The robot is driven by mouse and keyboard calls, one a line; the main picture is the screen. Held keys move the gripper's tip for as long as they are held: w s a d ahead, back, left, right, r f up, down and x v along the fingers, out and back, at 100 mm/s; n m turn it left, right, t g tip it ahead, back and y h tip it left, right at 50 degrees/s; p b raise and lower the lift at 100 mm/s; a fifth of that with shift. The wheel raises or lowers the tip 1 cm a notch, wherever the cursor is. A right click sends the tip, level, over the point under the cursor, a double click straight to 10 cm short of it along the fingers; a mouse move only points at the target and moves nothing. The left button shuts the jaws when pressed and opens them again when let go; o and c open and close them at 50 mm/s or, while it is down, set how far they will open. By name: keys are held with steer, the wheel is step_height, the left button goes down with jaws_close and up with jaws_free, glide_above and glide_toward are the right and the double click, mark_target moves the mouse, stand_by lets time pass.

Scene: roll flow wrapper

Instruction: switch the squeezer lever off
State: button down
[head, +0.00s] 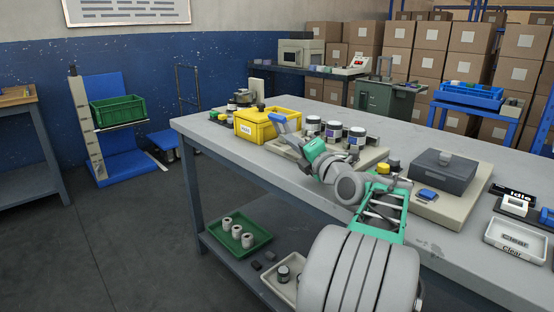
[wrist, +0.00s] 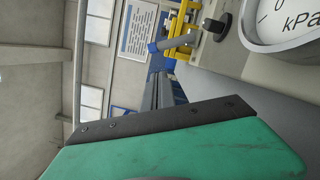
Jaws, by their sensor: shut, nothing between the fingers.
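A blue handle, which looks like the squeezer lever (head: 278,122), stands tilted over the workbench in front of the yellow bin. A blue handle also shows near the top of the wrist view (wrist: 168,42). I cannot tell from these frames whether the lever is at on or off. My gripper (head: 314,150) is shut and empty, just right of and nearer than the blue handle. It partly hides the lever's lower part, and I cannot tell if they touch. In the wrist view a green finger with a black edge fills the bottom.
The yellow bin (head: 267,124) and several dark-lidded jars (head: 334,129) stand close around my gripper. A grey box on a beige base (head: 444,168) stands to the right. A kPa gauge (wrist: 284,24) and a black knob (wrist: 217,25) are near in the wrist view.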

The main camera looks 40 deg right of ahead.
steer(key=shift+s+d, duration=0.3)
steer(key=shift+r, duration=0.15)
steer(key=x, duration=1)
steer(key=shift+w, duration=0.1)
steer(key=shift+d+r, duration=0.1)
